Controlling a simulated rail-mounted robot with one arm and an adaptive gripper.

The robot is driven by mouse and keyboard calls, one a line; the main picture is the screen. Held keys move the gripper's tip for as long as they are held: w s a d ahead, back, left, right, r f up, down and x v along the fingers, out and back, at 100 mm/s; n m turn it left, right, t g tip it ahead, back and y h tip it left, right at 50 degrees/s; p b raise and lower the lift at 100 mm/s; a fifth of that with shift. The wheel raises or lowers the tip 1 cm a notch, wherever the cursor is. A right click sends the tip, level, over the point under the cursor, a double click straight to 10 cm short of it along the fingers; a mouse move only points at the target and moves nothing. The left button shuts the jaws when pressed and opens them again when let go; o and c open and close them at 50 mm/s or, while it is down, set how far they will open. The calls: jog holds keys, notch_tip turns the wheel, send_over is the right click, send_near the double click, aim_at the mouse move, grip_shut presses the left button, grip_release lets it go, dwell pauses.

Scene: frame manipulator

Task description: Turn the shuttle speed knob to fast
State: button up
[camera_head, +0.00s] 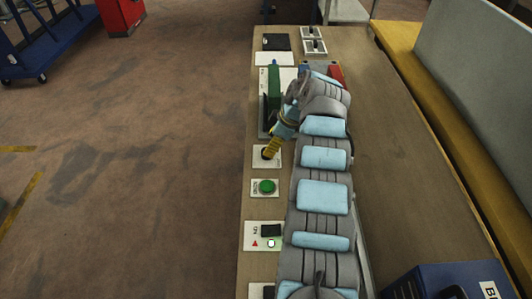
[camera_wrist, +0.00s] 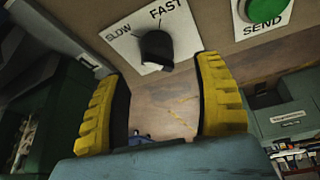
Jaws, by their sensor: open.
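The shuttle speed knob (camera_wrist: 156,48) is black and sits on a white plate (camera_wrist: 184,22) marked SLOW on the left and FAST on the right in the wrist view. I cannot tell which mark its pointer faces. My gripper (camera_wrist: 163,72) has two yellow padded fingers, spread apart with nothing between the pads. The knob shows just beyond the fingertips, roughly between them, and looks untouched. In the head view my gripper (camera_head: 271,149) is over the knob's white plate (camera_head: 259,160) and largely covers the knob.
A green SEND button (camera_head: 266,187) is beside the knob plate, nearer the camera. An ON switch panel (camera_head: 256,241) lies nearer still. A green object (camera_head: 274,85) stands beyond the knob. A blue box (camera_head: 435,283) is at the lower right. The table's right side is mostly clear.

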jog(key=shift+b+x, duration=1.15)
jog(key=shift+x, duration=1.3)
jog(key=c, duration=1.2)
